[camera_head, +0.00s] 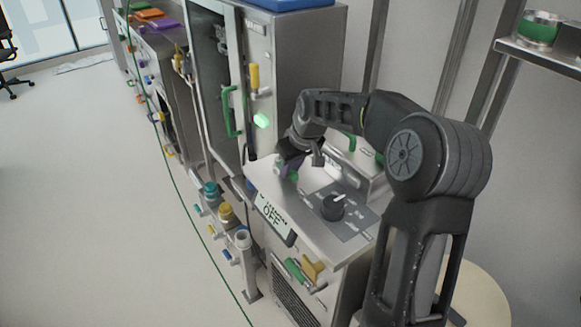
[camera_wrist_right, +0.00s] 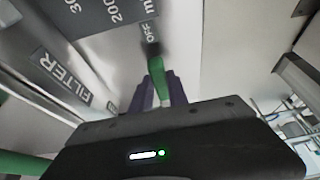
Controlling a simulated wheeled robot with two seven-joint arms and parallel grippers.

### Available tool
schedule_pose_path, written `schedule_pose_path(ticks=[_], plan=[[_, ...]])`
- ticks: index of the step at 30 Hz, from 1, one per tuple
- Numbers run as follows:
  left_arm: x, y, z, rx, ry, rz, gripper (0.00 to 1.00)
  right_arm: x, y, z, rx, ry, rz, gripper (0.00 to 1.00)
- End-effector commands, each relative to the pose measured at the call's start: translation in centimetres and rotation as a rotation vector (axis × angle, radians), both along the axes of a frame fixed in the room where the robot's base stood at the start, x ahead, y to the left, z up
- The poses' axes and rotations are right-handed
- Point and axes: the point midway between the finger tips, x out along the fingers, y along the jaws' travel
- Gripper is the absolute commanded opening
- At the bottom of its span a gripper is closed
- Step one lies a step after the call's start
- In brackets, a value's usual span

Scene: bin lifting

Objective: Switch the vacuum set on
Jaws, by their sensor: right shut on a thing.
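The vacuum set (camera_head: 268,182) is a grey metal cabinet with a sloped top. Its front edge carries a sign reading OFF (camera_head: 272,212), and its top has a black round knob (camera_head: 333,207) on a dark scale plate. My right gripper (camera_head: 290,167) is over the far left part of the top. In the right wrist view its purple fingers (camera_wrist_right: 158,88) are shut on a slim green lever (camera_wrist_right: 162,76). The lever points at a dark label reading OFF (camera_wrist_right: 150,32). The fingers hide part of the lever. My left gripper is in neither view.
A tall metal cabinet with a green handle (camera_head: 230,111) and a lit green button (camera_head: 262,120) stands behind. Valves with teal and yellow caps (camera_head: 227,212) stand at the left. A shelf (camera_head: 548,54) holds a green-banded can. The floor at left is open.

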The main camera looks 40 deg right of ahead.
Motion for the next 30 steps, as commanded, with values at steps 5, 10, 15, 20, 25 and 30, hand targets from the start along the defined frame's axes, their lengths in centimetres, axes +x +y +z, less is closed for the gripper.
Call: schedule_pose_path(ticks=[5,10,15,20,25,30], plan=[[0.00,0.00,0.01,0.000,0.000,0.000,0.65,0.00,-0.01,0.03,0.000,0.000,0.000,0.00],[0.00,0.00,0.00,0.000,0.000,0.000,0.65,0.00,-0.01,0.03,0.000,0.000,0.000,0.00],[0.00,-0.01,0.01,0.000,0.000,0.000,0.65,0.00,-0.03,0.03,0.000,0.000,0.005,0.00],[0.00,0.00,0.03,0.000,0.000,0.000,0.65,-0.01,-0.07,0.02,0.000,0.000,0.035,0.00],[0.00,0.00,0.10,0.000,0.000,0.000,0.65,0.00,-0.24,0.01,0.001,0.001,0.102,0.00],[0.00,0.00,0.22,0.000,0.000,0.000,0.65,0.10,-0.66,0.05,0.000,0.000,0.211,0.00]])
